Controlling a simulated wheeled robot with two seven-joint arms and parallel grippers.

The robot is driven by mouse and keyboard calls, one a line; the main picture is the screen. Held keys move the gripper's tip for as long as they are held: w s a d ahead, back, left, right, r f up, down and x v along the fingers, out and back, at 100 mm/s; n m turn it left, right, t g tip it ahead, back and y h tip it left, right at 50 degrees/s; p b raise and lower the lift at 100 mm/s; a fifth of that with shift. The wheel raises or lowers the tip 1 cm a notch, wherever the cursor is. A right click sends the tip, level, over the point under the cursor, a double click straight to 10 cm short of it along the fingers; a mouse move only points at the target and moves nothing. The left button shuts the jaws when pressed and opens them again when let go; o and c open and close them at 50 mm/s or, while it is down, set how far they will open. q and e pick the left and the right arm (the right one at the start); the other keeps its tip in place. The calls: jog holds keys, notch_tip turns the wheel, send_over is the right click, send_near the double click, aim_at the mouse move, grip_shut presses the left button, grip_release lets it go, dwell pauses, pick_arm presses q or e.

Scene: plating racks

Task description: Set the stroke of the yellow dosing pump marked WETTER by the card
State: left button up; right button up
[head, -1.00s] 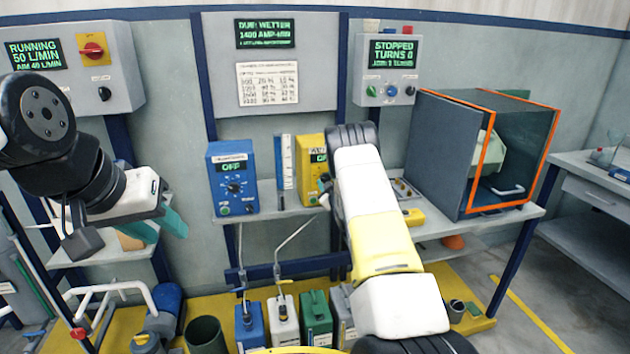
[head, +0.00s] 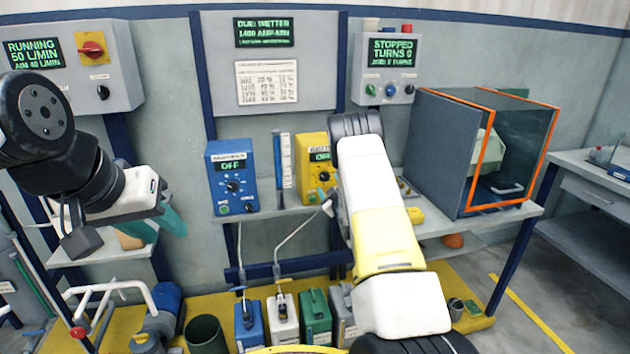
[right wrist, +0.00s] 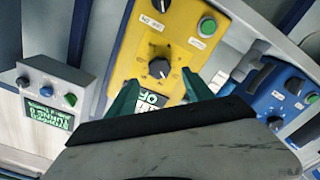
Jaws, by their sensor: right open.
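The yellow dosing pump (head: 313,177) stands on the shelf, partly hidden behind my right arm in the head view. In the right wrist view the yellow pump (right wrist: 185,50) fills the middle, with a black stroke knob (right wrist: 160,68), a second black knob, a green button and a display partly covered, seemingly reading OFF. My right gripper (right wrist: 160,95) is open, its green fingers apart in front of the pump face, below the knob in the picture. The card (head: 267,82) hangs under a display (head: 265,32) reading DUE: WETTER. My left gripper (head: 158,225) hangs at the left, fingers apart, empty.
A blue pump (head: 232,175) with display OFF stands left of the yellow one, a slim upright gauge (head: 282,160) between them. An orange-edged cabinet (head: 450,150) stands right. Several canisters stand below. A control box (head: 385,68) reads STOPPED.

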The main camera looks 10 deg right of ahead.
jog(key=shift+s, duration=1.45)
